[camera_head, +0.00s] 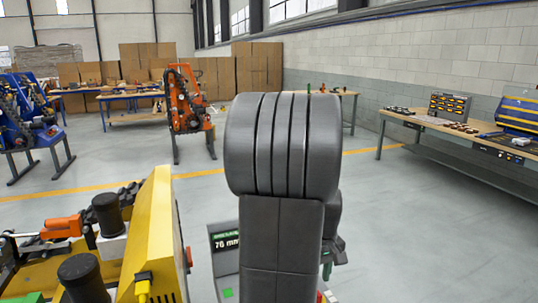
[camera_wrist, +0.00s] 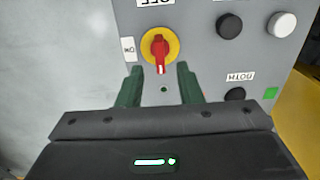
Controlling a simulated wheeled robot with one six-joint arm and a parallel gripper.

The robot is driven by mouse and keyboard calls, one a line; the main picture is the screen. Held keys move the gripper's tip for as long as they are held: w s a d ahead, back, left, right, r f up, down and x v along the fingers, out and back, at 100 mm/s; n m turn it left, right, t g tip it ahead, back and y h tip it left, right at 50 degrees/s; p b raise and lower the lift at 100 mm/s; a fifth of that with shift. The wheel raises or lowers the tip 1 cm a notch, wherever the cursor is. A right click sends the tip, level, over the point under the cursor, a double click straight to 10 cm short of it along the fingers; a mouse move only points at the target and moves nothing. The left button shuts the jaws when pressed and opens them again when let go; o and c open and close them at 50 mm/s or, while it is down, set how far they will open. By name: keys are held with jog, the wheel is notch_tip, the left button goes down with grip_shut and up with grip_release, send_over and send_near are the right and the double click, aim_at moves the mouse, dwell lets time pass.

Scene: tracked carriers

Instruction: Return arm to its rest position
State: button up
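My gripper (camera_wrist: 159,84) is open, with its two green fingers apart and nothing between them. In the wrist view it is in front of a grey control panel (camera_wrist: 205,55). A red rotary switch (camera_wrist: 159,50) on a yellow disc sits on the panel just beyond the fingertips. Its handle lies roughly upright in the picture, and no finger visibly touches it. In the head view my dark arm stands in the middle and hides most of the panel and the gripper.
The panel also has a black button (camera_wrist: 229,25) and a white button (camera_wrist: 282,24). In the head view a yellow machine (camera_head: 155,235) stands close on the left. An orange machine (camera_head: 188,110) stands farther back. A workbench (camera_head: 450,135) is at right, with open floor before it.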

notch_tip(320, 180, down, 6)
jog(key=shift+r, duration=0.25)
jog(key=shift+f, duration=0.2)
jog(key=m+p, duration=0.1)
jog(key=m, duration=0.8)
jog(key=shift+m+p, duration=0.3)
jog(key=shift+p, duration=0.1)
jog(key=shift+r, duration=0.15)
